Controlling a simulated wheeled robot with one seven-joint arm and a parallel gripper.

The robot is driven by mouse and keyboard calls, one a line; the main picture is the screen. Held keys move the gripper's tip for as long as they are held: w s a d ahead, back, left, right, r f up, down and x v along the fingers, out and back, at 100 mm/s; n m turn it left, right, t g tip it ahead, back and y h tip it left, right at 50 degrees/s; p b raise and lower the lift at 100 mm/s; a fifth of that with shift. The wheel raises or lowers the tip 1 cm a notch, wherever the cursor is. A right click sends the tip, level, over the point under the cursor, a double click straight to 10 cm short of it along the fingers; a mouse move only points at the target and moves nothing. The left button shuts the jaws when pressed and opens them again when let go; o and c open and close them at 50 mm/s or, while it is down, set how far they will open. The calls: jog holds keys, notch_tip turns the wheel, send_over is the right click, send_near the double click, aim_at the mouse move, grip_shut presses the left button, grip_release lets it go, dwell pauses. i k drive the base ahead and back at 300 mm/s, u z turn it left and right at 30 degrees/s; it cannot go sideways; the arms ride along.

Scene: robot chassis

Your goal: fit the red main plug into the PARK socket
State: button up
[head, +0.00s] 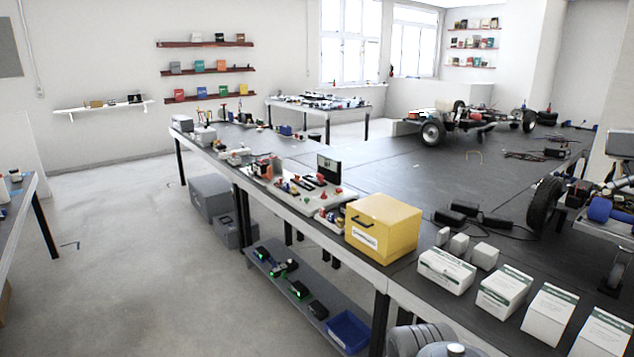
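I cannot pick out the red main plug for certain. Several small red parts (309,184) lie on a pale board (285,197) on the long workbench, too small to tell apart. No socket marked PARK can be read from here. A small black panel or screen (328,168) stands upright at the back of that board. My gripper is not in view. Grey rounded parts of my own arm show at the bottom edge, right of centre.
A yellow case (383,228) stands on the bench right of the board. White boxes (446,269) line the near right. A wheeled chassis (470,118) sits on the dark platform behind. A blue bin (349,332) is on the lower shelf. The floor (130,270) at left is clear.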

aim_at(330, 168)
jog(key=z, duration=0.2)
jog(key=k, duration=0.25)
jog(key=u, duration=1.15)
jog(key=i, duration=2.3)
jog(key=u, duration=0.25)
jog(key=i, duration=2.05)
jog(key=z, duration=0.65)
jog(key=i, duration=1)
jog(key=z, duration=1.8)
jog(key=i, duration=0.95)
jog(key=z, duration=0.65)
